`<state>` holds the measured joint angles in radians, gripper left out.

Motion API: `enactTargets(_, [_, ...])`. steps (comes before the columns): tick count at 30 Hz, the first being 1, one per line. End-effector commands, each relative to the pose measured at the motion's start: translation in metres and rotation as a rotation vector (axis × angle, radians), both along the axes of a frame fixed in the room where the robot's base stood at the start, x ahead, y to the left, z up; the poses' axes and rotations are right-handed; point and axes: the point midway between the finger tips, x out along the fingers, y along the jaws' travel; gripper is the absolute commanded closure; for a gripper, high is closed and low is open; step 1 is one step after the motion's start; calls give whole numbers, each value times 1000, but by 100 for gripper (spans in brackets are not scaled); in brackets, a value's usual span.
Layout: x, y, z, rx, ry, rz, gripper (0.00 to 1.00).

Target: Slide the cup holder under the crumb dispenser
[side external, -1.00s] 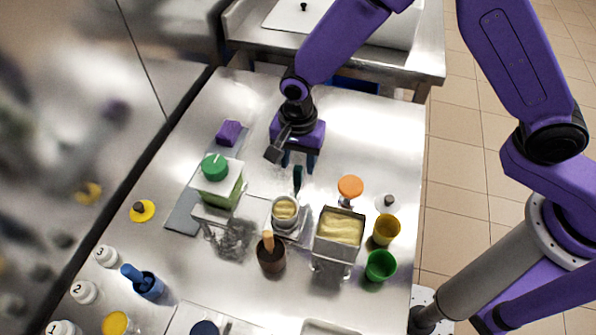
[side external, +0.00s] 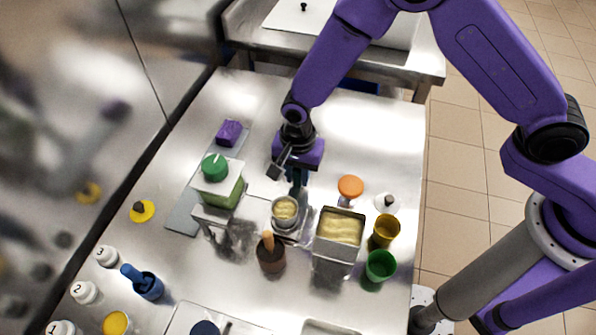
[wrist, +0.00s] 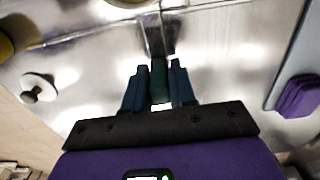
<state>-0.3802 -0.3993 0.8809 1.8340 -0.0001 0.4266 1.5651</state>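The cup holder is a small metal tray (side external: 298,234) with a dark green upright handle (wrist: 158,80). A metal cup (side external: 285,213) with pale yellow contents stands on it. My gripper (side external: 297,178) reaches down behind the cup, its blue fingers on either side of the handle. In the wrist view the fingers (wrist: 158,88) lie close against the handle with no clear gap. A box with a green knob (side external: 215,167) on a metal stand, left of the cup, looks like the crumb dispenser. A grey plate (side external: 183,215) lies beneath it.
A purple block (side external: 229,132) sits at the far end of the grey plate. A brown pot (side external: 271,256) stands in front of the cup. A metal bin of yellow stuff (side external: 339,231), yellow cup (side external: 386,231) and green cup (side external: 380,266) stand right.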

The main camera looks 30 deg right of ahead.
Motion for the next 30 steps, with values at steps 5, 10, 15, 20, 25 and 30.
enactTargets(5, [6, 6, 0, 1, -1, 1, 100])
enactTargets(10, [19, 20, 0, 1, -1, 0, 100])
enactTargets(15, [27, 28, 0, 1, -1, 0, 100])
enactTargets(20, [28, 29, 0, 0, 0, 0, 100])
enactTargets(25, [28, 28, 0, 0, 0, 0, 71])
enactTargets(30, [28, 28, 0, 0, 0, 0, 53])
